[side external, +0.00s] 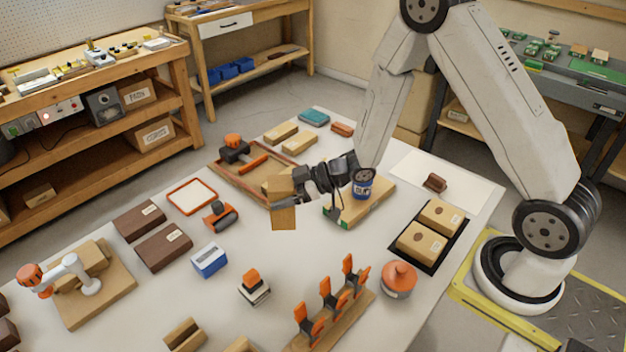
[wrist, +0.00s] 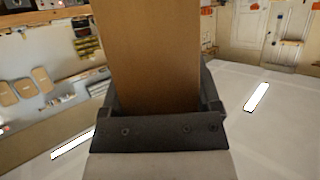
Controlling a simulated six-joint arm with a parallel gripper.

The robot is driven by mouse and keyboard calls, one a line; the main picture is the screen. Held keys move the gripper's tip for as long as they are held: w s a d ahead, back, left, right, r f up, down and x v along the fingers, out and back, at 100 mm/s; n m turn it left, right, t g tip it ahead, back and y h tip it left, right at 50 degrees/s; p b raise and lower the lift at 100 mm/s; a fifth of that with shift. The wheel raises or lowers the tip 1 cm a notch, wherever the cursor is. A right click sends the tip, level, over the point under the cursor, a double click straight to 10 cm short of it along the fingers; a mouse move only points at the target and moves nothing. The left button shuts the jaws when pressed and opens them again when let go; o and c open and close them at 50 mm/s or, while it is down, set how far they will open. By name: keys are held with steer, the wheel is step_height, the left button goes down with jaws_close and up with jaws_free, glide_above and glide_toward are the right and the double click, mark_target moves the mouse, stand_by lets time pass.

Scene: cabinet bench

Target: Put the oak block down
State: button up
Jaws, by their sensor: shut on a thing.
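The oak block (side external: 284,219) is a light brown wooden block in my gripper (side external: 287,201), near the middle of the side external view. One finger crosses the block, with wood showing above and below it. My gripper points to the left, nearly level. In the wrist view the block (wrist: 148,55) stands large between the jaws (wrist: 160,118) and reaches out of the top of the picture. The gripper is shut on it. I cannot tell whether the block's lower end touches the table.
A wooden tray (side external: 222,172) with an orange-topped tool lies just behind the block. An orange and black tool (side external: 220,216) and a blue and white box (side external: 209,260) lie to its left. Orange clamps (side external: 327,293) stand in front. White tabletop (side external: 300,250) is bare just below the block.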

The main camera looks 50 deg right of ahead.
mark_target(285, 224)
steer(key=shift+f, duration=2.85)
steer(key=shift+f, duration=2.1)
steer(key=shift+f, duration=0.1)
steer(key=o, duration=1.3)
steer(key=shift+d, duration=0.1)
steer(key=v, duration=1.2)
